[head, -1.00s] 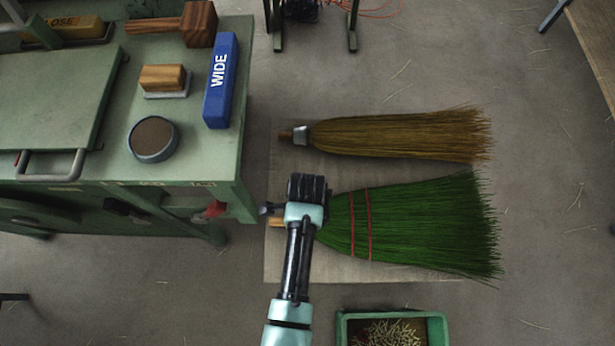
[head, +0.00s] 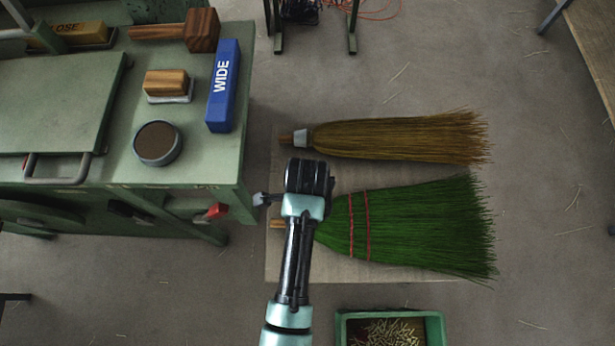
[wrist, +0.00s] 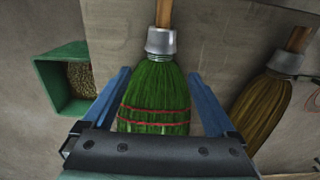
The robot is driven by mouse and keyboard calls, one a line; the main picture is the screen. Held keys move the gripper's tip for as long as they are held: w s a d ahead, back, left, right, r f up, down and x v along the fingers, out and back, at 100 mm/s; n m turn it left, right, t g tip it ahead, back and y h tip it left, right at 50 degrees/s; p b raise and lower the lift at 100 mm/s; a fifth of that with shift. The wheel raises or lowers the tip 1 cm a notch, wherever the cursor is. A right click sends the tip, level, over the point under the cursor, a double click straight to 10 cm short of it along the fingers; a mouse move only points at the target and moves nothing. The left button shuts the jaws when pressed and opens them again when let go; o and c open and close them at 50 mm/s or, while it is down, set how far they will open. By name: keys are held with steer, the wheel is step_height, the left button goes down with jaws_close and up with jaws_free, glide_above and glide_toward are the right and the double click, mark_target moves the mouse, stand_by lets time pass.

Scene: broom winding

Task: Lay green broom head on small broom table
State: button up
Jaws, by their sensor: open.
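The green broom head (head: 425,225), with two red bands, lies flat on a pale flat surface (head: 345,270), its bristles pointing right. My gripper (head: 308,180) is over its neck end in the head view, which hides part of the neck and my fingertips. In the wrist view the green broom head (wrist: 155,95) shows between the two spread blue fingers of my gripper (wrist: 160,74), with a grey collar and wooden stub beyond. The fingers are open; I cannot tell whether they touch it. I cannot tell whether the pale surface is the small broom table.
A tan broom head (head: 400,137) lies alongside, above the green one in the picture. A green workbench (head: 215,160) with a blue WIDE block (head: 222,85) stands at left. A green bin (head: 440,325) is at the bottom. Floor at right is clear.

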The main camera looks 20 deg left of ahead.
steer(key=w+r+n+t+y, duration=0.15)
steer(key=w+r+t, duration=0.25)
steer(key=w+r, duration=0.5)
steer(key=w+r+n+t+h, duration=0.15)
steer(key=w+r+t, duration=0.25)
steer(key=w+r, duration=0.55)
steer(key=w+d+r+n+t+y, duration=0.1)
steer(key=w+r+n+t, duration=0.15)
steer(key=r, duration=0.85)
steer(key=w+d+r+n+t, duration=0.15)
steer(key=r+t, duration=0.25)
steer(key=r, duration=0.7)
steer(key=s+d+r+n+t, duration=0.1)
steer(key=s+r+n+t, duration=0.15)
steer(key=r, duration=0.75)
steer(key=s+d+r+n+t, duration=0.15)
steer(key=r+t, duration=0.25)
steer(key=r, duration=0.5)
steer(key=s+d+r+n+t+h, duration=0.1)
steer(key=s+d+r+n+t, duration=0.1)
steer(key=s+r+t, duration=0.4)
steer(key=s+r+n, duration=0.1)
steer(key=s+r, duration=0.4)
steer(key=r, duration=0.4)
steer(key=shift+s, duration=0.15)
steer(key=shift+r+p, duration=0.1)
steer(key=shift+p, duration=0.25)
